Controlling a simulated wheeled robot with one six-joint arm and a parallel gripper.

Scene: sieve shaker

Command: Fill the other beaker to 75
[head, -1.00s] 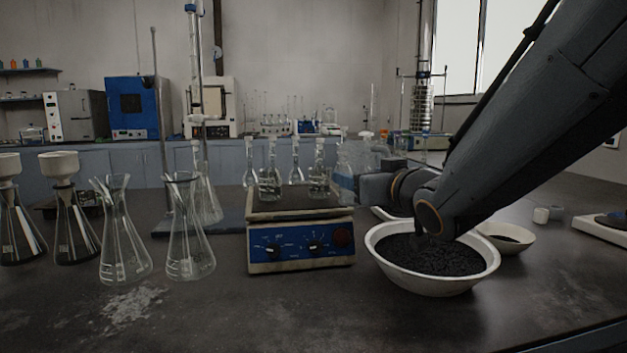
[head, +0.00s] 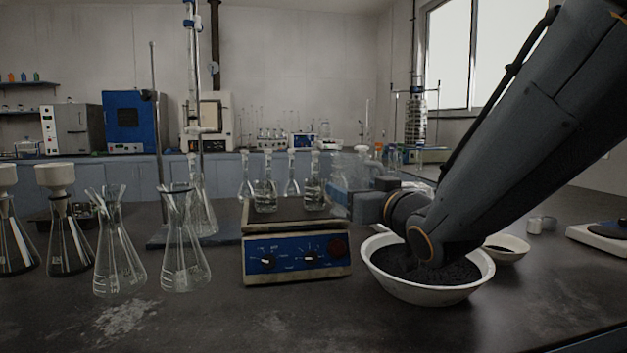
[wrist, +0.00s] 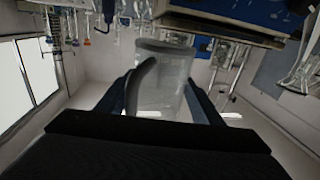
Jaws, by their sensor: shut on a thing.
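My gripper (head: 362,203) is at the right side of the hotplate, shut on a clear jug (head: 350,172). The jug also shows between the fingers in the wrist view (wrist: 172,85), with its curved grey handle towards the camera. Its contents cannot be made out. Two small clear glass beakers (head: 265,197) (head: 313,193) stand on the blue-fronted hotplate (head: 296,258), left of the jug. They look partly filled, but their levels and marks are too small to read. The jug is apart from the left beaker; any gap to the right one is hard to judge.
A white bowl of black grains (head: 428,291) stands below my arm, with a small dish (head: 507,250) behind it. Two conical flasks (head: 118,255) (head: 184,250) stand left of the hotplate, before a burette stand (head: 158,130). The front bench is mostly clear.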

